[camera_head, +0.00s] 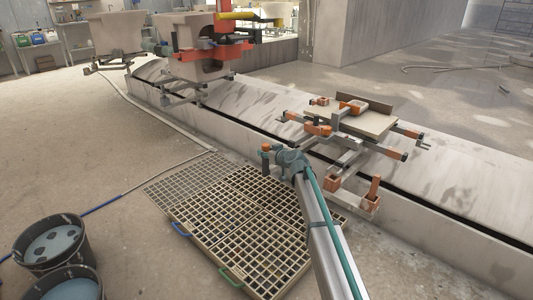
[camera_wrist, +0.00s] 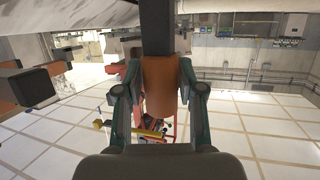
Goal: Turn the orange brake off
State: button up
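The orange brake handle (camera_wrist: 158,85) is a short orange cylinder on a dark bar, seen close up in the wrist view. In the head view its orange top (camera_head: 265,147) shows just left of my gripper (camera_head: 279,153). In the wrist view my gripper (camera_wrist: 159,75) has one teal finger on each side of the handle. Both fingers lie close against it, and it fills the space between them. Their exact contact is hard to see. The lower part of the lever is partly hidden in the head view.
An orange-ended cart frame with a flat board (camera_head: 365,120) stands on the pale curved track (camera_head: 455,165), right of my gripper. A slatted floor grate (camera_head: 245,220) lies below. Two dark buckets (camera_head: 52,240) stand at lower left. A basin carrier (camera_head: 195,65) sits farther along the track.

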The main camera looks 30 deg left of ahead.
jog(key=shift+o, duration=1.3)
jog(key=v, duration=1.2)
